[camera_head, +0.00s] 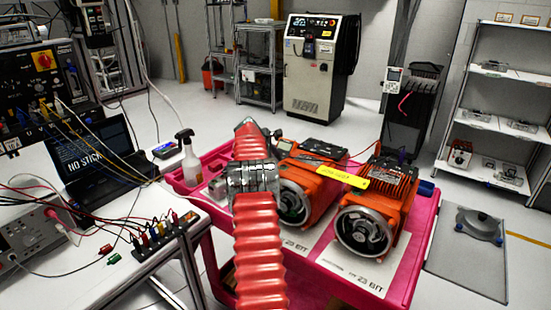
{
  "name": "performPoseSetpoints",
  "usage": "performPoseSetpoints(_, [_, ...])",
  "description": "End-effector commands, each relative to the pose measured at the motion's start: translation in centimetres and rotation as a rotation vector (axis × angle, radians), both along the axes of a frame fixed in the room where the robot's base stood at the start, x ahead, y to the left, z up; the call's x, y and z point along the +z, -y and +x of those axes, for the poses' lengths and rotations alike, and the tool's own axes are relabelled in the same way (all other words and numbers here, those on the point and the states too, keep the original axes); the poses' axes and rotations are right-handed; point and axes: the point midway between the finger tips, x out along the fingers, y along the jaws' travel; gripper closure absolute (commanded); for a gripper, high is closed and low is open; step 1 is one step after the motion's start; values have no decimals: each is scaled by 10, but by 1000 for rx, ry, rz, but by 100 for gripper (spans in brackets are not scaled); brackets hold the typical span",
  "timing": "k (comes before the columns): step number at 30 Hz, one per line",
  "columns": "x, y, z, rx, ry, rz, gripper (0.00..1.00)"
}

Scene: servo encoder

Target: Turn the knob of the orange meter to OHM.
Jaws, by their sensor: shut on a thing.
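My arm, in a red ribbed sleeve with a grey joint, reaches up from the bottom centre over the pink cart. Its far end is beside the left orange motor. The jaws are hidden behind or beyond the arm, so I cannot see what they touch. A dark flat device (308,146) lies behind the left motor, with a thin cable near it. I cannot tell whether it is the orange meter. No knob or OHM mark can be made out.
Two orange motors (376,212) with silver round faces stand on the pink cart (335,293). A yellow tag (342,177) lies across them. A spray bottle (189,160) stands at the cart's left. A bench with cables, a laptop (92,160) and instruments is at left.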

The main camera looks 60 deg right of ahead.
Motion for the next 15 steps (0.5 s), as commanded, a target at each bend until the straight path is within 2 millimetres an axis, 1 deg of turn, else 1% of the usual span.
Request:
performPoseSetpoints(8, [-1,0,-1,-52,44,-2,98])
performPoseSetpoints(15, [-1,0,-1,-161,140,-13,98])
